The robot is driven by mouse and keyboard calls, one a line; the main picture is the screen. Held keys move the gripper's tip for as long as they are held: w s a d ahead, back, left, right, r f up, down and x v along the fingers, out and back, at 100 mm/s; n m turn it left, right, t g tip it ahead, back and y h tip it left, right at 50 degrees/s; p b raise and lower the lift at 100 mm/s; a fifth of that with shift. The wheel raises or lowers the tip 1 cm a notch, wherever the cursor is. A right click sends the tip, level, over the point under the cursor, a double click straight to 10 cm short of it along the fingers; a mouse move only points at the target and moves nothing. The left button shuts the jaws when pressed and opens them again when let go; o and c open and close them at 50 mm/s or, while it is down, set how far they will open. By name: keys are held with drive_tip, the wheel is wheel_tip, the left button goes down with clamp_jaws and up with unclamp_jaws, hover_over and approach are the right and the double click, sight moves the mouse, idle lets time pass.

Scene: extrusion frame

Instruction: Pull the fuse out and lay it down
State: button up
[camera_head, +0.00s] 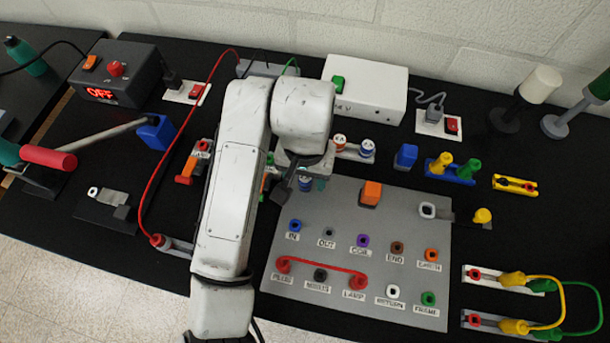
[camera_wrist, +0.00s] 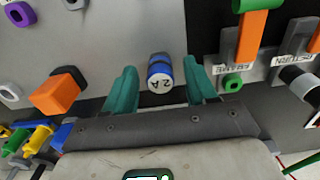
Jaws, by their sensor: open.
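A blue fuse with a white end marked 2A (camera_wrist: 160,74) stands between my fingers in the wrist view, end toward the camera. Its blue side also shows in the head view (camera_head: 306,185), partly hidden under my wrist. My gripper (camera_wrist: 160,68) is open, with one green finger on each side of the fuse and a visible gap on both sides. The lower part of the fuse meets the grey panel (camera_wrist: 105,50); how it is seated is hard to see.
An orange block (camera_head: 371,193) and a blue block (camera_head: 406,156) stand right of my gripper. Orange levers (camera_wrist: 258,25) rise close to the right finger in the wrist view. A red cable (camera_head: 150,190) runs left of my arm. Bare black table (camera_head: 330,322) shows in front.

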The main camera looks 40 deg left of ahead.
idle(0.3)
clamp_jaws()
idle(0.4)
drive_tip(key=shift+r, duration=0.15)
drive_tip(key=shift+r+p, duration=2.9)
drive_tip(key=shift+p, duration=0.35)
